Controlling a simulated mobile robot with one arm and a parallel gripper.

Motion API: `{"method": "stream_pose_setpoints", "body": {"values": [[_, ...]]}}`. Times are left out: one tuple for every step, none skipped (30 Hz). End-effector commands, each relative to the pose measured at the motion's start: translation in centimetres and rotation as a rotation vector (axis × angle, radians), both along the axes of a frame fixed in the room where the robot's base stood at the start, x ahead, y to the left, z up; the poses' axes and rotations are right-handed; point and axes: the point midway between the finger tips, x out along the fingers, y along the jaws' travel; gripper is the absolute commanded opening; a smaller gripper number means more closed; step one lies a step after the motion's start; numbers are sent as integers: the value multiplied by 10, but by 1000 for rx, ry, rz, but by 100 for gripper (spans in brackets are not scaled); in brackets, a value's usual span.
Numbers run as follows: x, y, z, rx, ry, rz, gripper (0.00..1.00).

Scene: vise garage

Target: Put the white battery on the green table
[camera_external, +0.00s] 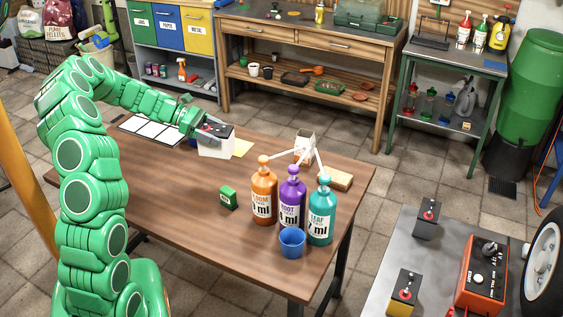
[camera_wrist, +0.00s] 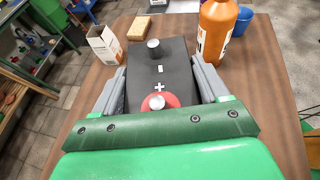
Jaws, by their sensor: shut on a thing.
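The white battery (camera_external: 214,149) has a white body and a black top with a red terminal. It is at the back of the brown wooden table (camera_external: 170,178), and I cannot tell whether it touches the tabletop. My gripper (camera_external: 196,130) is shut on the battery. In the wrist view the battery's black top (camera_wrist: 172,72), with a plus and a minus sign, sits between the two grey fingers; its sides are mostly hidden. The green-framed table (camera_external: 455,66) with a grey top stands at the back right, well away from my gripper.
Orange (camera_external: 263,195), purple (camera_external: 291,200) and teal (camera_external: 320,212) pump bottles stand on the wooden table with a blue cup (camera_external: 292,242). Spray bottles (camera_external: 464,32) occupy the green-framed table's back; its front strip looks clear. A grey table (camera_external: 390,255) with other batteries is at lower right.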

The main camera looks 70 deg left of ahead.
Motion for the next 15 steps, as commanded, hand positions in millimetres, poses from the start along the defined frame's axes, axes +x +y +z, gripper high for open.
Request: {"method": "stream_pose_setpoints", "body": {"values": [[11,-1,2,0,-3,1,0],[17,-2,3,1,-3,5,0],[25,-2,3,2,-2,9,0],[31,-3,4,2,-2,12,0],[37,-4,5,3,-2,13,0],[44,-4,5,2,-1,17,0],[51,-6,6,1,-2,19,0],[56,-7,7,1,-1,21,0],[64,-8,8,0,-2,24,0],[70,-9,9,0,-2,27,0],[76,-10,10,0,-2,30,0],[84,-12,11,0,-1,34,0],[89,-12,12,0,-1,39,0],[95,-14,13,1,-2,41,0],[103,-16,14,1,-2,46,0]]}}
